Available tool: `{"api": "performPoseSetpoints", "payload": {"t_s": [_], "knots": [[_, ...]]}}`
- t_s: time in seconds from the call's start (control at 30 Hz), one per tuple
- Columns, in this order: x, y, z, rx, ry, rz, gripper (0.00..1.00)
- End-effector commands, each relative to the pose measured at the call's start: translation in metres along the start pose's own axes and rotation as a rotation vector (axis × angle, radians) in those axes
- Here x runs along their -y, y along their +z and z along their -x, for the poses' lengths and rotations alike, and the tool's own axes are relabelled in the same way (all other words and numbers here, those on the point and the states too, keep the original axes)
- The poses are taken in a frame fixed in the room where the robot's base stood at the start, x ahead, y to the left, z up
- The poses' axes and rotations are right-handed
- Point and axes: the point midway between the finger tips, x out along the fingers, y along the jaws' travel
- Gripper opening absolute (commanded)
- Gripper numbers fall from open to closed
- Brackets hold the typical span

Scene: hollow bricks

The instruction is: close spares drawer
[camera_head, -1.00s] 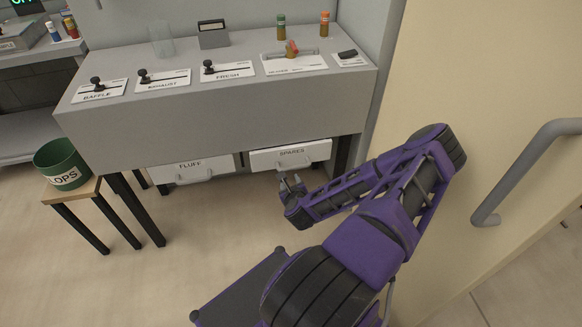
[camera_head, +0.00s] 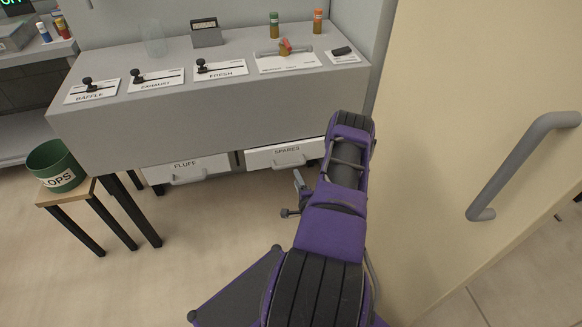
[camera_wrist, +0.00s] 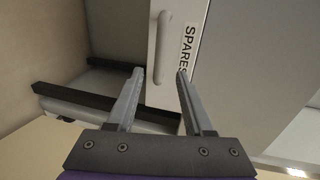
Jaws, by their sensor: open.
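The spares drawer (camera_head: 262,160) is a white front with a SPARES label and a grey bar handle (camera_head: 290,162), under the right part of the grey bench. Its front looks nearly in line with the fluff drawer; I cannot tell how far out it stands. In the wrist view the drawer front (camera_wrist: 178,75) appears turned on its side, with the handle (camera_wrist: 163,45) just beyond my fingertips. My gripper (camera_wrist: 159,72) is open and empty, facing the front; contact is not clear. In the head view my arm hides most of my gripper, right below the drawer.
The fluff drawer (camera_head: 186,170) is to the left. The bench (camera_head: 215,115) overhangs both drawers and has dark legs. A green bin (camera_head: 55,168) stands on a small wooden stool at left. A cream door with a grey handle (camera_head: 515,165) is close on the right. Open floor lies in front.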

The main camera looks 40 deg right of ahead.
Motion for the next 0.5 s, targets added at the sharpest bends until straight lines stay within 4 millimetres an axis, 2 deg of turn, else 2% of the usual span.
{"api": "performPoseSetpoints", "payload": {"t_s": [0.1, 0.3, 0.5], "knots": [[-0.001, 0.001, -0.028, 0.001, -0.003, 0.001, 0.52], [-0.001, 0.001, -0.068, 0.0, -0.003, 0.0, 0.52], [-0.001, 0.0, -0.092, -0.001, 0.0, -0.001, 0.52]]}}
